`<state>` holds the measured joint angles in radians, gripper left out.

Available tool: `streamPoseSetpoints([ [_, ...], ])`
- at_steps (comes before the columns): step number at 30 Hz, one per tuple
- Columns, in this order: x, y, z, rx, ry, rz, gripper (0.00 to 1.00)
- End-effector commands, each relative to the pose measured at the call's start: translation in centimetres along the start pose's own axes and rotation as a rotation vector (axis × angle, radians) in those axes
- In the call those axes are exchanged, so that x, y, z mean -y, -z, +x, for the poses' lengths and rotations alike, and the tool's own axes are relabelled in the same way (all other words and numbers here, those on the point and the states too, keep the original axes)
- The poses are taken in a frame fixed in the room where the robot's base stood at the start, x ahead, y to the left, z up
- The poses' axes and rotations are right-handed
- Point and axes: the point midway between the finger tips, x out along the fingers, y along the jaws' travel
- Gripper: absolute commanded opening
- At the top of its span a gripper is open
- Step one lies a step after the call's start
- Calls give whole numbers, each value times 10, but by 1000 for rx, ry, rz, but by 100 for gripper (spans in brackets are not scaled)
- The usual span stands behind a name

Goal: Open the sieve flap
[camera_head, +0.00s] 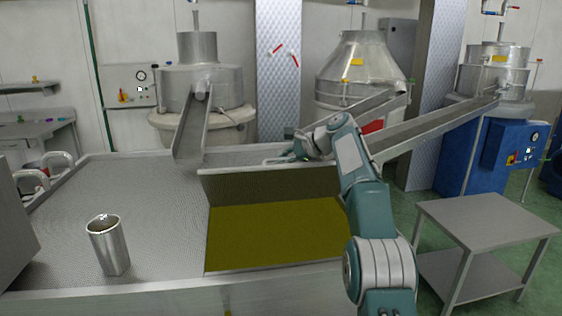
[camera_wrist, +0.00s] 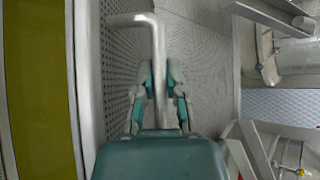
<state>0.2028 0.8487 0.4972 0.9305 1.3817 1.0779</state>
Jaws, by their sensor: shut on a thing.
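The sieve flap (camera_head: 265,187) is a perforated metal panel in the long sieve table (camera_head: 130,180). It stands tilted up at the far edge of a rectangular opening. Yellow-green oil (camera_head: 270,238) shows below it. My gripper (camera_head: 290,157) is at the flap's upper edge, on its far side. In the wrist view my gripper (camera_wrist: 161,88) is shut on a bent metal bar handle (camera_wrist: 154,45), with one finger on each side. The flap's edge (camera_wrist: 90,80) runs beside the handle there, and the oil (camera_wrist: 38,90) lies at the left.
A metal cup (camera_head: 108,246) stands on the sieve table at the front left. A chute (camera_head: 190,135) comes down to the table from the left machine. A steel side table (camera_head: 485,218) stands at the right, with green floor around it.

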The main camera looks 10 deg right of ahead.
Motion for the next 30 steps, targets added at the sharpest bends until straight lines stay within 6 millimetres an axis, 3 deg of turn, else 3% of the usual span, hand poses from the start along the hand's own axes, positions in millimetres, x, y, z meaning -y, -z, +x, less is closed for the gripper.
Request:
streamPoseSetpoints([
  [4, 0, 3, -1, -6, 2, 3, 0],
  [5, 0, 3, -1, -6, 2, 3, 24],
  [6, 0, 3, -1, -5, 2, 3, 42],
  [7, 0, 3, -1, -5, 1, 2, 51],
  [20, 0, -1, -5, -3, 0, -1, 51],
  [30, 0, 2, -68, -6, 3, 0, 51],
])
